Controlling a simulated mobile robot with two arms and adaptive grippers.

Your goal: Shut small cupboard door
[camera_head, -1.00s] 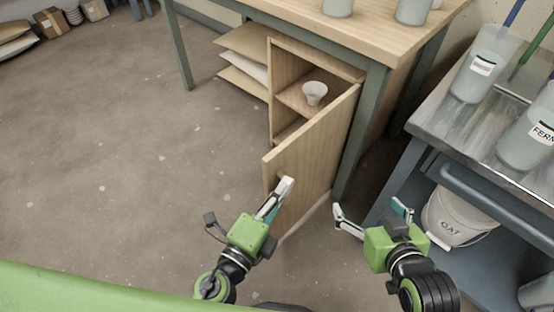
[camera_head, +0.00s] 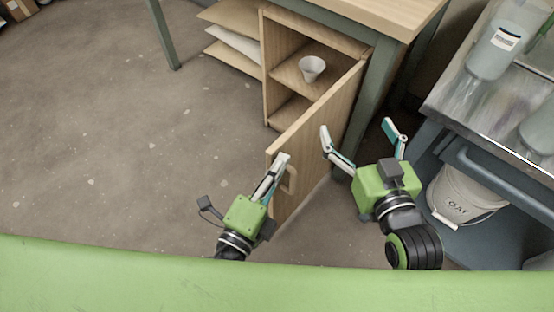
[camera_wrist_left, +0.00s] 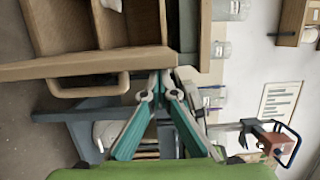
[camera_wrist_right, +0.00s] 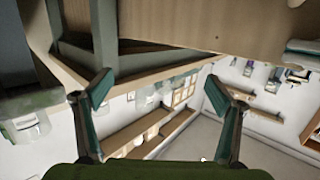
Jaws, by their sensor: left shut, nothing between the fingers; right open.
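The small wooden cupboard (camera_head: 265,70) stands under the table. Its door (camera_head: 325,130) is open, swung out toward me, with the hinge side at the right. A loop handle (camera_head: 291,180) is on the door's outer face; it also shows in the left wrist view (camera_wrist_left: 92,90). My left gripper (camera_head: 281,160) is shut and empty, its tips at the door's free edge beside the handle; I cannot tell if they touch. My right gripper (camera_head: 356,128) is open and empty, to the right of the door's outer face, its left finger close to it.
A white cup (camera_head: 312,68) stands on a shelf inside the cupboard. A table leg (camera_head: 372,100) is behind my right gripper. A metal cart (camera_head: 470,110) with containers and a white bucket (camera_head: 462,195) is at the right.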

